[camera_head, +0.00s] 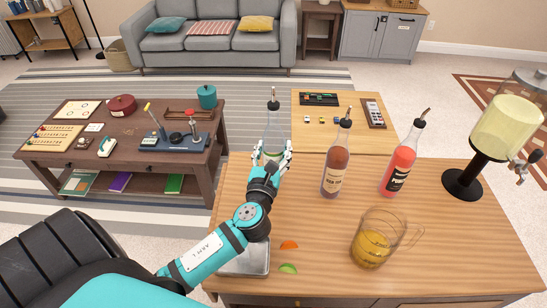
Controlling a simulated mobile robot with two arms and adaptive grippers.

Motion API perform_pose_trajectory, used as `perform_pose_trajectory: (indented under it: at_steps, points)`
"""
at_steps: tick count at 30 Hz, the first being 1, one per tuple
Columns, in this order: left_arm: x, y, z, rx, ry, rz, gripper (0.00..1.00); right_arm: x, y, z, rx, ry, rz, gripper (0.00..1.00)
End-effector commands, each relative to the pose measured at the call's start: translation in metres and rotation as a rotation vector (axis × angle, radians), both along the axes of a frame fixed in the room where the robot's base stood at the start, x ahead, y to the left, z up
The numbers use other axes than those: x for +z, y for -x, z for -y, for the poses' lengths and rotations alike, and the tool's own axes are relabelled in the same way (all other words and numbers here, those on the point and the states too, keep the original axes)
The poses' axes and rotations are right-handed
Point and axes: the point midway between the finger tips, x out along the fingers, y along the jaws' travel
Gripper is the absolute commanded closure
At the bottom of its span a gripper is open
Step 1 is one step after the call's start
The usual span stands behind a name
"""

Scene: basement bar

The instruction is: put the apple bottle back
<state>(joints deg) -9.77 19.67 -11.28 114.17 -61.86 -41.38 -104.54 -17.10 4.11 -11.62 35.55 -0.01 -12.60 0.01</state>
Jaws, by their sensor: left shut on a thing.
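A clear bottle with a dark neck and metal pourer (274,122) stands upright at the far left edge of the wooden bar top. My left gripper (272,152) is shut around its lower part. Its label is hidden behind the fingers, so I cannot read it. I cannot tell whether its base touches the counter. To its right stand a brown bottle (337,160) and a red bottle (402,160), both with pourers. My right gripper is out of view.
A glass pitcher (372,240) with yellow liquid stands on the counter (460,250), front right. A drink dispenser (505,125) stands at the right. A metal tray (245,262), an orange slice (289,245) and a lime slice (288,268) lie near my left forearm.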

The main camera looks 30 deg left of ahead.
Motion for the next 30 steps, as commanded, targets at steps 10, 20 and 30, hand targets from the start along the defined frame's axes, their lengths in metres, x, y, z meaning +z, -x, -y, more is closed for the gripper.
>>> perform_pose_trajectory:
  at_steps: [10, 20, 30]
  points:
    - [-0.027, 0.000, 0.001, -0.001, 0.000, 0.000, 1.00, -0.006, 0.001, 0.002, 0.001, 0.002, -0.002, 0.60]
    - [-0.032, 0.001, 0.001, -0.001, 0.001, -0.004, 0.36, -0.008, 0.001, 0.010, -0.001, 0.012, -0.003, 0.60]
    - [-0.032, 0.001, 0.001, -0.001, 0.001, -0.004, 0.21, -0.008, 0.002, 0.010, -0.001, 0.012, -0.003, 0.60]
